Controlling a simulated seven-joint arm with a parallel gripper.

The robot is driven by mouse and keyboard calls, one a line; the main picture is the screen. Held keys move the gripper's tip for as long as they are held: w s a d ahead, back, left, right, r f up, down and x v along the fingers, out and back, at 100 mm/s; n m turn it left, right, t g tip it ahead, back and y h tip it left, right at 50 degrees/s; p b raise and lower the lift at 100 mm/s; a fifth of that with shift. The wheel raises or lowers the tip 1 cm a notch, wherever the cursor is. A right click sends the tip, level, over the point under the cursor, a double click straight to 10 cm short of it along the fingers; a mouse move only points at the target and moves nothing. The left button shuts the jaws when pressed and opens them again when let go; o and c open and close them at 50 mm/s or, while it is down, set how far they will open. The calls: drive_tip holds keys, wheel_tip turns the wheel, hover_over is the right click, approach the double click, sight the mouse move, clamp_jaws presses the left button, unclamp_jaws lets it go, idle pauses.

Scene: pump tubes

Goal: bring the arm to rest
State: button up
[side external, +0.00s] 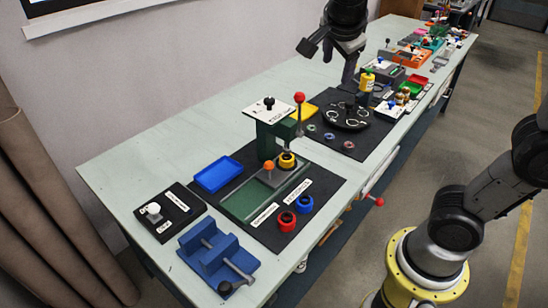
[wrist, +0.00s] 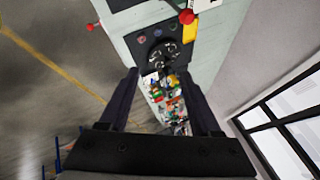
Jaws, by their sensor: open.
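My gripper (side external: 328,58) is high above the long workbench (side external: 130,160), behind the green press (side external: 268,140) in the side view. Its two fingers are spread apart with nothing between them. In the wrist view my gripper (wrist: 162,82) also shows open and empty, with the bench and its crowded far end visible between and beyond the fingers. The gripper touches nothing on the bench. My arm's base stands on the floor at the right of the side view.
A red-knobbed lever (side external: 299,98) rises beside the press. A round black fixture (side external: 345,115), a yellow cylinder (side external: 366,82), a blue tray (side external: 218,174) and a blue vise (side external: 215,258) stand on the bench. Red and blue rings (side external: 304,203) lie near its front. Air around the gripper is clear.

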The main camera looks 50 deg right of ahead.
drive_tip(key=s+a+f+n+t+y, duration=0.1)
drive_tip(key=s+a+f+n+y, duration=0.2)
drive_tip(key=s+n, duration=0.4)
drive_tip(key=s+a+f+n+t+y, duration=0.1)
drive_tip(key=s+a+f+n+y, duration=0.2)
drive_tip(key=n, duration=1.1)
drive_tip(key=s+a+f, duration=0.1)
drive_tip(key=s+f, duration=0.2)
drive_tip(key=s, duration=0.2)
drive_tip(key=shift+s+a+f+n, duration=0.2)
drive_tip(key=shift+a+n, duration=0.1)
drive_tip(key=shift+n, duration=0.1)
drive_tip(key=shift+r, duration=0.1)
